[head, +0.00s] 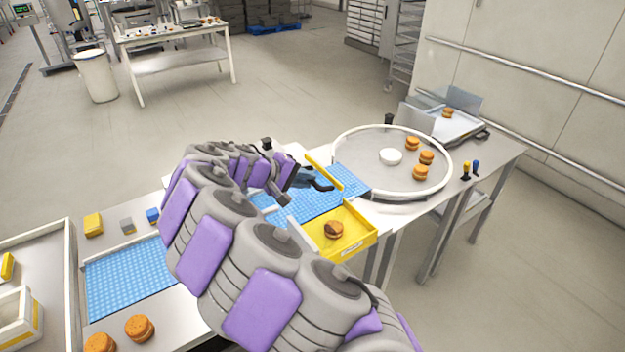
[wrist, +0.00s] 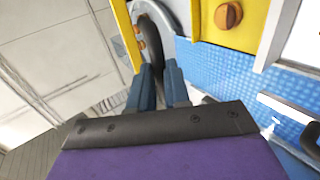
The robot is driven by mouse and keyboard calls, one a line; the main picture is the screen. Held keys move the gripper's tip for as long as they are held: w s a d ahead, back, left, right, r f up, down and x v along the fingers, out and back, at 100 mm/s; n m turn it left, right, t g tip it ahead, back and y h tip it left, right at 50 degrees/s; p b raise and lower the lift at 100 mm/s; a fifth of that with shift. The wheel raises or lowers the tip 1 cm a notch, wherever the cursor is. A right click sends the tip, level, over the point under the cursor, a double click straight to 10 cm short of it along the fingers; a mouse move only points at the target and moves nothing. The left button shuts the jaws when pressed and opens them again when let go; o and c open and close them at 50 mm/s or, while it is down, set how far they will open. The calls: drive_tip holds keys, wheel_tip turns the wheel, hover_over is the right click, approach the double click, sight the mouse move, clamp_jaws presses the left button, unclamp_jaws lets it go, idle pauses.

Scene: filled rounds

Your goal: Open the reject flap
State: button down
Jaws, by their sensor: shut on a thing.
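The reject flap appears to be the narrow yellow bar (head: 322,171) at the far edge of the blue belt (head: 308,207). A yellow bar (wrist: 126,38) also shows at the upper left in the wrist view. My gripper (head: 320,184) is low over the belt beside the bar. In the wrist view its two blue fingers (wrist: 160,72) are close together, with a dark rounded part between and beyond the tips. The exact grip is partly hidden. A yellow tray (head: 362,240) at the belt's near side holds one filled round (head: 334,230).
At left are another blue mat (head: 125,280), small blocks and two rounds (head: 139,328). My arm crosses the middle.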

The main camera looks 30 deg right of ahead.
drive_tip(key=shift+s+a+f, duration=0.1)
drive_tip(key=shift+a+f, duration=0.2)
drive_tip(key=shift+a, duration=0.05)
drive_tip(key=c, duration=1.1)
unclamp_jaws()
drive_tip(key=shift+r, duration=0.1)
drive_tip(key=w+p+v, duration=0.1)
drive_tip(key=p+v, duration=0.1)
drive_tip(key=v, duration=1.5)
drive_tip(key=shift+s, duration=0.3)
drive_tip(key=shift+a+r, duration=0.1)
drive_tip(key=shift+a, duration=0.05)
